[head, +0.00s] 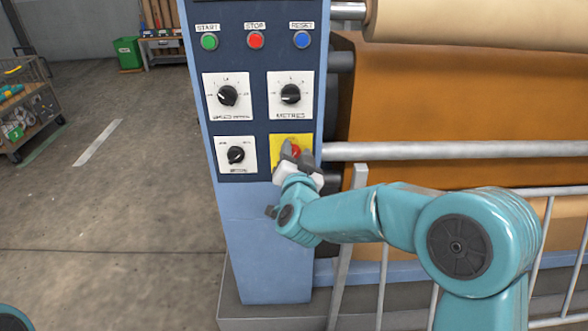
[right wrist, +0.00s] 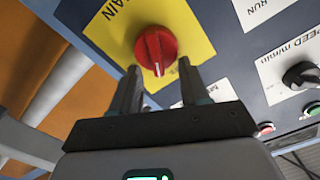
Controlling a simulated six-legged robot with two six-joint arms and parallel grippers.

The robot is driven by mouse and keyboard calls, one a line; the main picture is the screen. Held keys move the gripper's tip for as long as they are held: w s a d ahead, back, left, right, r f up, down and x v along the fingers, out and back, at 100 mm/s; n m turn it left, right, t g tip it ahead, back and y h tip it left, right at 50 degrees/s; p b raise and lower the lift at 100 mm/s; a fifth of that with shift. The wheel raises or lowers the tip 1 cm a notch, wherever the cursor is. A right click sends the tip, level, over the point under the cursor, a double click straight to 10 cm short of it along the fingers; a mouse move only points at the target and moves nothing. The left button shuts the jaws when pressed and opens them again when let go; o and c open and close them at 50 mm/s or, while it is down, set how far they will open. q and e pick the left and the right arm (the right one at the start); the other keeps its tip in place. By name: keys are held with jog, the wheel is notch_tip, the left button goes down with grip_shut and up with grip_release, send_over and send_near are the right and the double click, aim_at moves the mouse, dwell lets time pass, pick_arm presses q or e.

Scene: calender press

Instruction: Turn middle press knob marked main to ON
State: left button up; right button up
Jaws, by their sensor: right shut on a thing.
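The red main knob (head: 295,149) is on a yellow plate (head: 277,142) at the panel's lower right. The right wrist view shows this red knob (right wrist: 153,47) upside down, with part of the label "MAIN" readable on its yellow plate (right wrist: 186,20). A white pointer line on the knob runs toward the bottom of that view. My right gripper (head: 292,152) is shut on the knob, partly hiding it in the head view. In the right wrist view the fingers of my right gripper (right wrist: 160,69) stand on either side of it. The ON marking is not readable. My left gripper is out of view.
Other dials (head: 236,154) sit left of and above the yellow plate. Green, red and blue buttons (head: 256,40) are higher up. A grey rail (head: 450,149) runs right of the panel, before the orange sheet (head: 440,100).

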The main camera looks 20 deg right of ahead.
jog(key=shift+s+d+f+m+b, duration=0.15)
jog(key=shift+f+m+b, duration=0.2)
jog(key=shift+m+b, duration=1.85)
jog(key=shift+d+f+m+b, duration=0.2)
jog(key=shift+f+m+b, duration=0.15)
jog(key=shift+m+b, duration=1.85)
jog(key=shift+s+d+f+m+b, duration=0.15)
jog(key=shift+f+m+b, duration=0.2)
jog(key=shift+m+b, duration=1.85)
jog(key=shift+w+n+b, duration=0.1)
jog(key=shift+n+b, duration=0.3)
jog(key=shift+b, duration=0.1)
jog(key=o, duration=1)
jog(key=shift+w, duration=0.1)
jog(key=shift+o, duration=0.2)
jog(key=p+v, duration=0.1)
jog(key=v, duration=1.5)
jog(key=shift+s, duration=0.25)
